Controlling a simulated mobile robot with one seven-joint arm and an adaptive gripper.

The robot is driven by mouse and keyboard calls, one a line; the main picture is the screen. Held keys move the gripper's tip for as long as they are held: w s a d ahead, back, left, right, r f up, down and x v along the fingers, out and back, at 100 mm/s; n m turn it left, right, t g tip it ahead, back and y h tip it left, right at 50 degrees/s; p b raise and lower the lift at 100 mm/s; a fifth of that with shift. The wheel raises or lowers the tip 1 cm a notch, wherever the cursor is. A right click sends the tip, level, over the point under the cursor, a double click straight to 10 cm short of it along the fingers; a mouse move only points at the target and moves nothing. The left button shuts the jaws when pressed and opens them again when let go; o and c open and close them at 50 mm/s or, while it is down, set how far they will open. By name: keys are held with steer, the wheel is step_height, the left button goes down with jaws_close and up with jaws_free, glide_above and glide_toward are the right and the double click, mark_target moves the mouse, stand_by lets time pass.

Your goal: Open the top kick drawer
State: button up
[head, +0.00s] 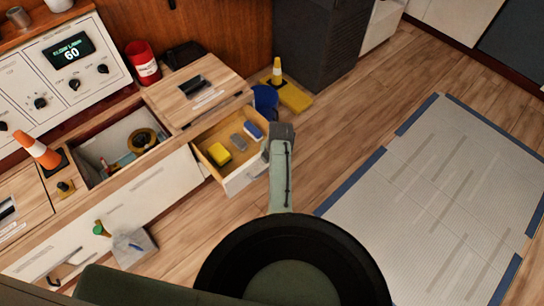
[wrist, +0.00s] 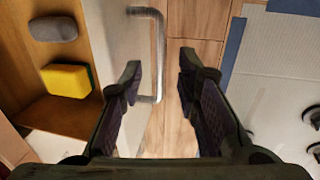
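A pulled-out drawer (head: 245,177) with a white front and wooden inside stands open at the right end of the cabinet in the head view. It holds a yellow sponge (head: 219,154), a grey block (head: 238,142) and a blue-and-white block (head: 252,131). In the wrist view, the drawer front (wrist: 112,28) carries a metal bar handle (wrist: 160,50). My gripper (wrist: 160,72) is open, and the handle appears between its two fingers. I cannot tell if either finger touches it. My arm hides the gripper and handle in the head view.
A blue bucket (head: 265,101) and a yellow floor sign (head: 294,97) stand beyond the drawer. An open bin (head: 108,147) is left of it in the countertop. A grey mat (head: 440,205) with blue edges lies on the right. Wooden floor between is clear.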

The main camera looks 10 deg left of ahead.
step_height(320, 180, up, 8)
steer(key=d, duration=0.1)
steer(key=shift+s, duration=0.45)
steer(key=shift+d+f, duration=0.1)
